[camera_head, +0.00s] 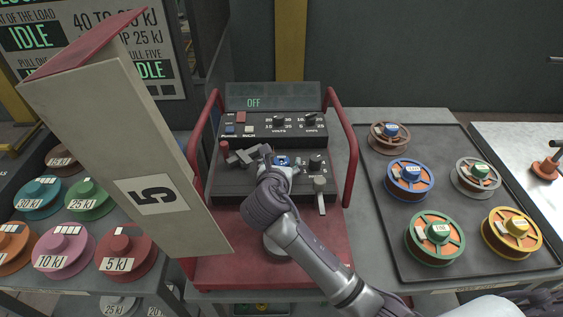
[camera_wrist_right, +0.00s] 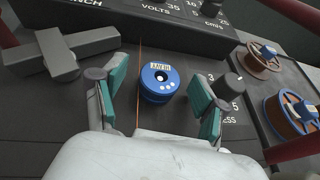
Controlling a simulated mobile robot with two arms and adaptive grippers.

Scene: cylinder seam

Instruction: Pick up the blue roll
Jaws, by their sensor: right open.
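A blue-rimmed roll (camera_head: 410,178) with an orange face and a blue hub lies on the dark tray at the right. It also shows at the right edge of the right wrist view (camera_wrist_right: 291,112). My right gripper (camera_head: 276,162) is over the control panel of the red machine, well left of this roll. In the right wrist view my right gripper (camera_wrist_right: 159,84) is open, its teal pads apart. A small blue labelled cylinder (camera_wrist_right: 157,83) stands on the panel between the pads, with gaps on both sides. My left gripper is not in view.
Brown (camera_head: 389,137), grey (camera_head: 476,176), green (camera_head: 435,237) and yellow (camera_head: 511,233) rolls share the dark tray (camera_head: 395,258). Red handrails (camera_head: 348,150) flank the machine. A cream slab marked 5 (camera_head: 120,150) leans at the left, near several coloured discs (camera_head: 65,250).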

